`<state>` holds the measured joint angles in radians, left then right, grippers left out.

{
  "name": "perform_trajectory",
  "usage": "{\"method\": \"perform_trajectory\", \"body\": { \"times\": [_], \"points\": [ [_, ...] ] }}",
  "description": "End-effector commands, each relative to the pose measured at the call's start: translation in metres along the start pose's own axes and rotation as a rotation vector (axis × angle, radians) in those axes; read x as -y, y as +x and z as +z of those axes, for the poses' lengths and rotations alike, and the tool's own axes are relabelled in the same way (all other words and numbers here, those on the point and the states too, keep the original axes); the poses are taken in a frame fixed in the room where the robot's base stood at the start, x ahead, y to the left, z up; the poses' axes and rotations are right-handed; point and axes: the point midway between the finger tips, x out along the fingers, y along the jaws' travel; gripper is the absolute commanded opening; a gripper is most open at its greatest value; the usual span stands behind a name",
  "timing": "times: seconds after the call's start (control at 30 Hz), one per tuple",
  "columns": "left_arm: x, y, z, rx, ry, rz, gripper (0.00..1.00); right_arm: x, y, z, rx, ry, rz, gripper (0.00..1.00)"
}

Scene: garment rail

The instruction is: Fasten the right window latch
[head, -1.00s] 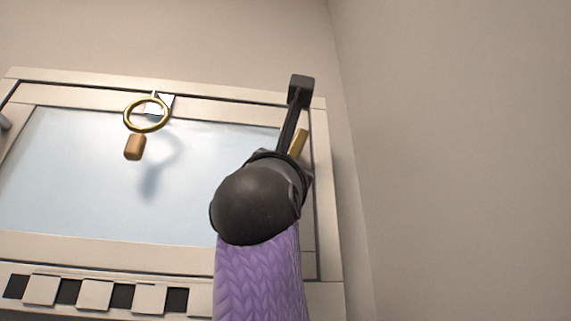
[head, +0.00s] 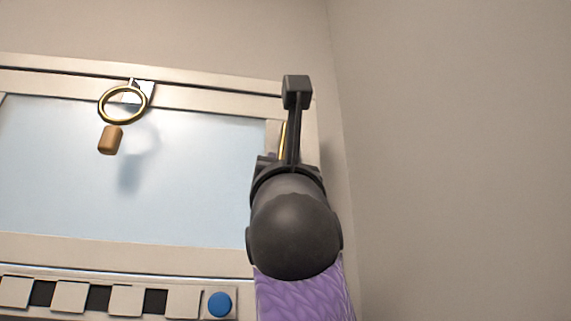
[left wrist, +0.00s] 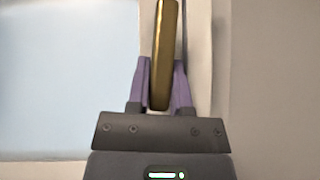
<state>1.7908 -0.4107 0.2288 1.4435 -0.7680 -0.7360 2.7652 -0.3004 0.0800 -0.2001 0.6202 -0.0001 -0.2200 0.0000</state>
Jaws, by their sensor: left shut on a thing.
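The right window latch shows as a gold bar handle (head: 282,140) at the right side of the window frame in the head view, partly hidden behind my left arm. In the left wrist view the gold handle (left wrist: 166,35) stands nearly upright between the purple fingers. My left gripper (left wrist: 161,82) is shut on this handle, one finger on each side. In the head view my left wrist hides the fingers. The latch's base and catch cannot be made out. My right gripper is not in view.
A gold ring (head: 122,104) hangs at the window's top rail, with a brown wooden piece (head: 110,140) below it. A blue round button (head: 219,304) sits beside a row of pale tiles (head: 70,298) under the window. A bare wall (head: 450,150) stands close on the right.

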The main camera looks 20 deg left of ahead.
Motion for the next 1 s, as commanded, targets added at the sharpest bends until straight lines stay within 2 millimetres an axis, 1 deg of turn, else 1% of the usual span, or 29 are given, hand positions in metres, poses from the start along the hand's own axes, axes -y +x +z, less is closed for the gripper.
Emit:
{"method": "perform_trajectory", "body": {
  "times": [0.07, 0.1, 0.17, 0.2, 0.23, 0.27, 0.47, 0.53, 0.57, 0.7, 0.8, 0.9, 1.0],
  "points": [
    [-0.001, 0.0, 0.002, 0.005, 0.0, 0.002, 0.0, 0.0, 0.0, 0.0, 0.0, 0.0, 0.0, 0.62],
    [-0.001, 0.0, 0.002, 0.005, 0.0, 0.002, 0.31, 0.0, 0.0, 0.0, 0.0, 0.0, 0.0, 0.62],
    [-0.001, 0.0, 0.002, 0.004, 0.0, 0.001, 0.43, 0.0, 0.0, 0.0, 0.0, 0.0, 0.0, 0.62],
    [-0.001, 0.0, 0.002, 0.004, 0.0, 0.001, 0.52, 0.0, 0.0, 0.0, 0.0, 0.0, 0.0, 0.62],
    [-0.001, 0.0, 0.001, 0.003, 0.0, 0.001, 0.58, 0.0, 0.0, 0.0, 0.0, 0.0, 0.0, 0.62],
    [-0.001, 0.0, 0.001, 0.003, 0.0, 0.001, 0.62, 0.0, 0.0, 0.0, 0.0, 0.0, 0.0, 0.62],
    [0.0, 0.0, 0.0, 0.001, 0.001, 0.0, 0.62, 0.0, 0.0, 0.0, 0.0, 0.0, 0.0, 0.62],
    [0.0, -0.006, -0.001, 0.001, 0.001, 0.0, 0.62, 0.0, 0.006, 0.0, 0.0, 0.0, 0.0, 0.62],
    [0.0, -0.012, -0.003, 0.001, 0.001, 0.0, 0.62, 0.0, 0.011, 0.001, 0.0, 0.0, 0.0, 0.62],
    [0.001, -0.051, -0.006, 0.004, 0.001, 0.002, 0.62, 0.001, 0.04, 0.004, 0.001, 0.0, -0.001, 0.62],
    [0.001, -0.075, -0.005, 0.004, 0.001, 0.002, 0.62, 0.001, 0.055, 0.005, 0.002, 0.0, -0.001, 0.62],
    [0.0, -0.091, -0.004, 0.003, 0.001, 0.002, 0.62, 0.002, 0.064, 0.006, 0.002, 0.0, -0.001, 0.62],
    [0.0, -0.099, -0.002, 0.002, 0.001, 0.001, 0.62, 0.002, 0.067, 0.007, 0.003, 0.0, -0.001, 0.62]
  ]
}}
